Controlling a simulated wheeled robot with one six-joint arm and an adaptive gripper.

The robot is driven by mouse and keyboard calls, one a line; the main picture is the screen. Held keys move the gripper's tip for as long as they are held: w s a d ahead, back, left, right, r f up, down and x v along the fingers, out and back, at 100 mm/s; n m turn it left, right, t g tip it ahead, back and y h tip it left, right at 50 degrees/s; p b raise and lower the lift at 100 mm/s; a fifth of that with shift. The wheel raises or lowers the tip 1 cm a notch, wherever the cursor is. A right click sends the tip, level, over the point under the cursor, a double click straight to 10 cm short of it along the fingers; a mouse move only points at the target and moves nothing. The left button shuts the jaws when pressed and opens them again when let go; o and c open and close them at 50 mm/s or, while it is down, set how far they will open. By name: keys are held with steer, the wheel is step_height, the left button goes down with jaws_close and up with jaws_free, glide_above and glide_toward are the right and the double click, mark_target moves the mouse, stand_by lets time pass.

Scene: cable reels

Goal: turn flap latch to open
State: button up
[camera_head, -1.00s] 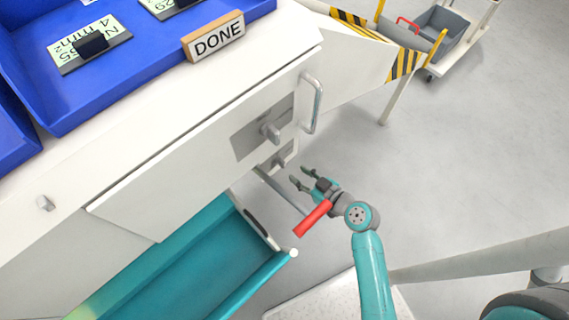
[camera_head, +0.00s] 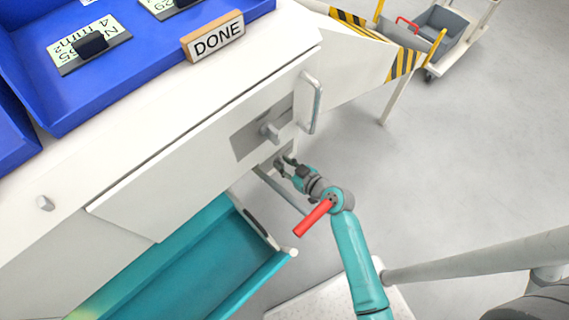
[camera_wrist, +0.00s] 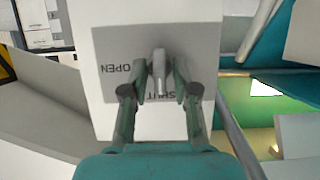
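The flap latch (camera_wrist: 159,68) is a grey lever on a grey plate (camera_wrist: 108,48) in the wrist view. The plate's lettering is upside down there: OPEN is left of the lever, and SHUT is below it, partly covered. The lever points down over SHUT. My gripper (camera_wrist: 160,80) has one finger on each side of the lever, with small gaps visible, so it is open around it. In the head view my gripper (camera_head: 284,163) is at the lower latch plate, under the white door, and hides most of that latch.
A similar latch (camera_head: 270,131) and a bar handle (camera_head: 315,103) are on the white door (camera_head: 190,165) just above my gripper. A thin grey rail (camera_head: 280,192) and a teal chute (camera_head: 200,265) lie close below. Open floor (camera_head: 470,160) is to the right.

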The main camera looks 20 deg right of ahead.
jaws_close()
steer(key=m+y, duration=0.1)
steer(key=m, duration=0.1)
steer(key=shift+d+m+y, duration=0.2)
steer(key=shift+m+y, duration=0.1)
steer(key=shift+y, duration=0.1)
steer(key=m+y, duration=0.2)
steer(key=m, duration=0.1)
steer(key=m+y, duration=0.2)
steer(key=m, duration=0.2)
steer(key=m+y, duration=0.1)
steer(key=m, duration=0.2)
steer(key=shift+w+d+f+m+t+y, duration=0.15)
steer(key=shift+d+f+m+t+y, duration=0.15)
steer(key=shift+f+t+y, duration=0.1)
stand_by(0.4)
steer(key=shift+a, duration=0.1)
